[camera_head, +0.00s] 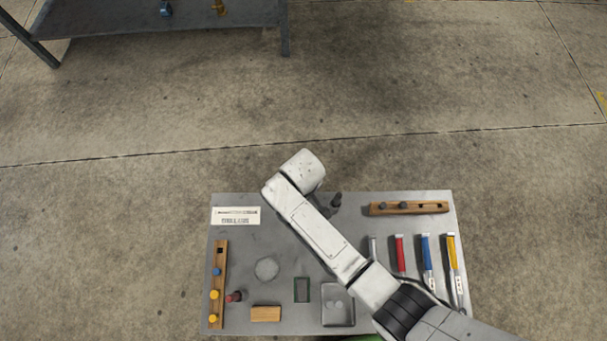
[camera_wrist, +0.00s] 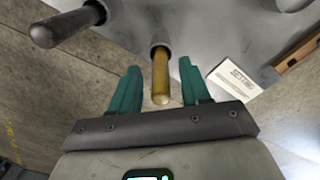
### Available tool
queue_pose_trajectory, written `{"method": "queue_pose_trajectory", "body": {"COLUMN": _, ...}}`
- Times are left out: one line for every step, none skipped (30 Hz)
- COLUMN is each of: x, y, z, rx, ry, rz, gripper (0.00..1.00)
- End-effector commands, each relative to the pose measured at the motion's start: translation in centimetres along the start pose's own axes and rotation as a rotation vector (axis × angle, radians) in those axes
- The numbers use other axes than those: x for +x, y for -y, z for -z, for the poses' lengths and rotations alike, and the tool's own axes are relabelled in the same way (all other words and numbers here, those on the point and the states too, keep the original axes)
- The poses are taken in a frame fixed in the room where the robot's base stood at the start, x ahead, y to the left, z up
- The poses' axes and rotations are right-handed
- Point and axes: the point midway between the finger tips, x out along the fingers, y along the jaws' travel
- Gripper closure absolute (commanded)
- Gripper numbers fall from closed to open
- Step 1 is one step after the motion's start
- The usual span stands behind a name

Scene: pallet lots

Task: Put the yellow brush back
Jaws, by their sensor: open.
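In the wrist view my gripper (camera_wrist: 160,90) is open, with teal fingers. An ochre-yellow rod (camera_wrist: 161,78) with a rounded tip stands out of a grey collar, between the fingers and apart from both. It may be the handle of the yellow brush; its lower end is hidden. In the head view my arm's end hangs over the table's far edge and hides my gripper and this rod. A separate yellow-handled tool (camera_head: 453,252) lies at the table's right end; I cannot tell whether it is a brush.
A dark peg (camera_wrist: 70,25) stands left of the rod. The grey table (camera_head: 280,235) holds a white sign (camera_head: 235,215), two wooden strips (camera_head: 408,207) (camera_head: 220,258), a square tray (camera_head: 338,305), and red (camera_head: 400,253) and blue (camera_head: 426,252) handled tools. A shelf (camera_head: 160,20) stands far off.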

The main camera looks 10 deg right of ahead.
Motion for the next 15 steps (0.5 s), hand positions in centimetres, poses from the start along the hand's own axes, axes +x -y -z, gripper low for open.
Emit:
{"method": "queue_pose_trajectory", "body": {"x": -1.4, "y": 0.0, "z": 0.1, "rx": 0.0, "ry": -0.004, "rz": 0.0, "gripper": 0.53}}
{"method": "queue_pose_trajectory", "body": {"x": -2.0, "y": 0.0, "z": 0.1, "rx": 0.0, "ry": -0.005, "rz": 0.0, "gripper": 0.53}}
{"method": "queue_pose_trajectory", "body": {"x": -2.9, "y": 0.0, "z": 0.1, "rx": 0.0, "ry": -0.004, "rz": 0.0, "gripper": 0.53}}
{"method": "queue_pose_trajectory", "body": {"x": -3.5, "y": 0.0, "z": 0.0, "rx": 0.0, "ry": -0.004, "rz": 0.0, "gripper": 0.53}}
{"method": "queue_pose_trajectory", "body": {"x": -4.1, "y": 0.0, "z": 0.0, "rx": 0.0, "ry": -0.004, "rz": 0.0, "gripper": 0.53}}
{"method": "queue_pose_trajectory", "body": {"x": -4.9, "y": 0.0, "z": 0.1, "rx": 0.0, "ry": -0.003, "rz": 0.0, "gripper": 0.53}}
{"method": "queue_pose_trajectory", "body": {"x": -5.4, "y": 0.0, "z": 0.1, "rx": 0.001, "ry": -0.004, "rz": 0.0, "gripper": 0.53}}
{"method": "queue_pose_trajectory", "body": {"x": -6.0, "y": 0.0, "z": 0.0, "rx": 0.001, "ry": -0.003, "rz": 0.0, "gripper": 0.53}}
{"method": "queue_pose_trajectory", "body": {"x": -6.7, "y": 0.0, "z": 0.0, "rx": 0.001, "ry": -0.003, "rz": 0.0, "gripper": 0.53}}
{"method": "queue_pose_trajectory", "body": {"x": -7.1, "y": 0.0, "z": 0.0, "rx": 0.001, "ry": -0.003, "rz": 0.0, "gripper": 0.53}}
{"method": "queue_pose_trajectory", "body": {"x": -7.5, "y": 0.0, "z": 0.1, "rx": 0.001, "ry": -0.003, "rz": 0.0, "gripper": 0.53}}
{"method": "queue_pose_trajectory", "body": {"x": -8.0, "y": 0.0, "z": 0.0, "rx": 0.001, "ry": -0.002, "rz": 0.0, "gripper": 0.53}}
{"method": "queue_pose_trajectory", "body": {"x": -8.3, "y": 0.0, "z": 0.0, "rx": 0.001, "ry": -0.002, "rz": 0.0, "gripper": 0.53}}
{"method": "queue_pose_trajectory", "body": {"x": -8.5, "y": 0.0, "z": 0.0, "rx": 0.001, "ry": -0.002, "rz": 0.0, "gripper": 0.53}}
{"method": "queue_pose_trajectory", "body": {"x": -8.8, "y": 0.0, "z": 0.0, "rx": 0.001, "ry": -0.001, "rz": 0.0, "gripper": 0.53}}
